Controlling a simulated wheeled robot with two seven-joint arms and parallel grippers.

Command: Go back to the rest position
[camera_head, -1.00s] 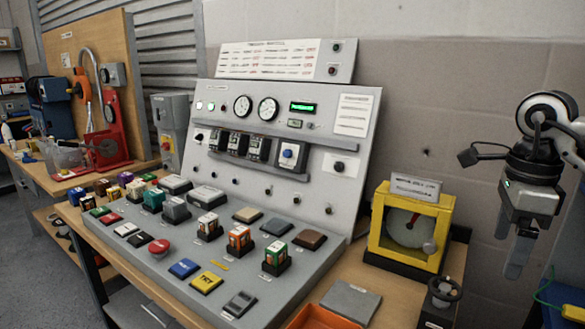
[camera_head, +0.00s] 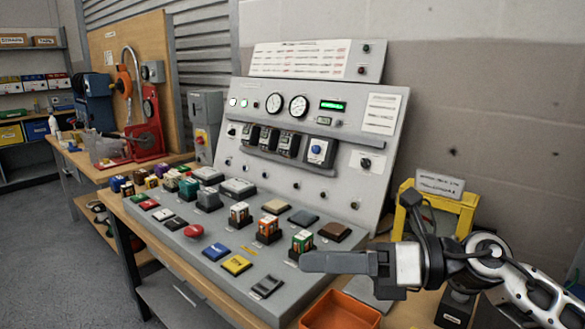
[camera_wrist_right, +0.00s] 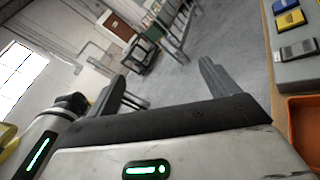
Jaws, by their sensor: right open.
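My right gripper (camera_head: 318,262) comes in from the right in the head view, lying level above the console's lower right corner and the orange bin. Its fingers point left and overlap from this angle. In the right wrist view my right gripper (camera_wrist_right: 162,82) is open, with its two fingers well apart and nothing between them. My left gripper is not in view. The grey control console (camera_head: 225,262) has a sloped deck of coloured blocks and an upright panel with gauges.
The orange bin (camera_head: 340,312) lies below my right gripper. A yellow-framed device (camera_head: 462,212) stands behind my right arm, partly hidden. A side bench holds a red stand (camera_head: 150,130). Open floor (camera_head: 50,240) lies at left.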

